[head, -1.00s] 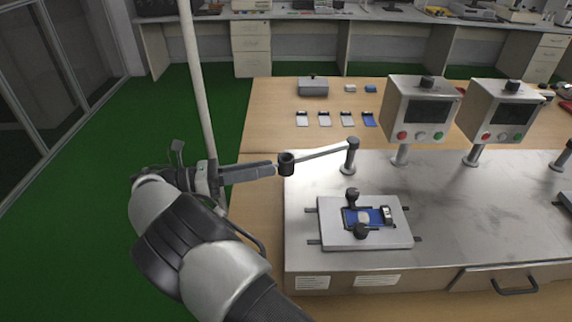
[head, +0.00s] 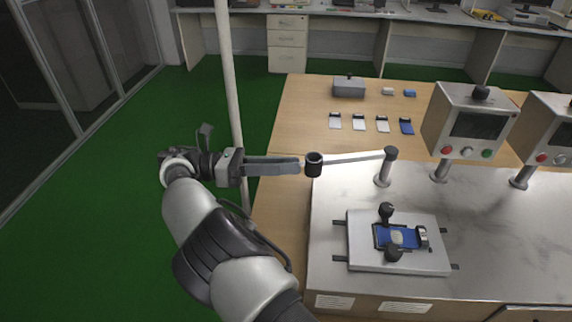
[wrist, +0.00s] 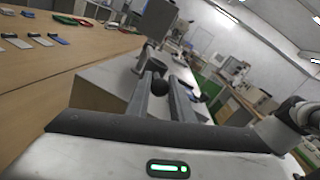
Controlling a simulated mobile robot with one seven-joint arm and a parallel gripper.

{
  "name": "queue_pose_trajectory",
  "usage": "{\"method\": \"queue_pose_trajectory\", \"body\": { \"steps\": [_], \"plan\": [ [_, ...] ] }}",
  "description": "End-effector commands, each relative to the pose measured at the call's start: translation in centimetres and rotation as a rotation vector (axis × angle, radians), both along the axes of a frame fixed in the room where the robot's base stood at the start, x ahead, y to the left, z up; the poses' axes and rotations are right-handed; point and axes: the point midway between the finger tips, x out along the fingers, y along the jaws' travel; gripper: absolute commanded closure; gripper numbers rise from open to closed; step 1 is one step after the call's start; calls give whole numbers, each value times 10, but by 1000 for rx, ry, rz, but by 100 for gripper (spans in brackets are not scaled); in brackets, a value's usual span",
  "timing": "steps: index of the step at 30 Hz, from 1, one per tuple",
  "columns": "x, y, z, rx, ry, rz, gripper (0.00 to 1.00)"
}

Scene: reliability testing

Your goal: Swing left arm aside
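The left swing arm is a pale bar (head: 355,158) on a short post (head: 384,170) at the left of the metal bench top, with a black upright knob (head: 314,164) at its free end. It points left, beyond the bench's left edge. My gripper (head: 302,166) reaches in from the left with its tips at the knob. In the wrist view, the two fingers (wrist: 160,75) stand apart with something dark between their tips. I cannot tell whether they clamp the knob or only stand around it.
Right of the gripper, a fixture plate (head: 365,262) with black knobs holds a blue device (head: 396,237). Control boxes (head: 470,122) stand behind it. Several small devices (head: 358,122) and a grey box (head: 349,87) lie on the wooden table. A pale pole (head: 230,80) rises behind my arm.

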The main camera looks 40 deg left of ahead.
Motion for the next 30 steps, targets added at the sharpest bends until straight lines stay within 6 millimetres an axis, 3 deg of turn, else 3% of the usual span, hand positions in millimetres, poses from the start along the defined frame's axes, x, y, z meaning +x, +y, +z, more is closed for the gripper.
{"method": "queue_pose_trajectory", "body": {
  "steps": [1, 3, 14, 30],
  "plan": [
    [0, -1, 0, -1, 0, -2, 71],
    [0, -1, 0, -1, 0, -2, 61],
    [0, 0, 5, 1, 0, -1, 61],
    [0, 0, 93, 0, -1, -1, 61]
  ]
}}
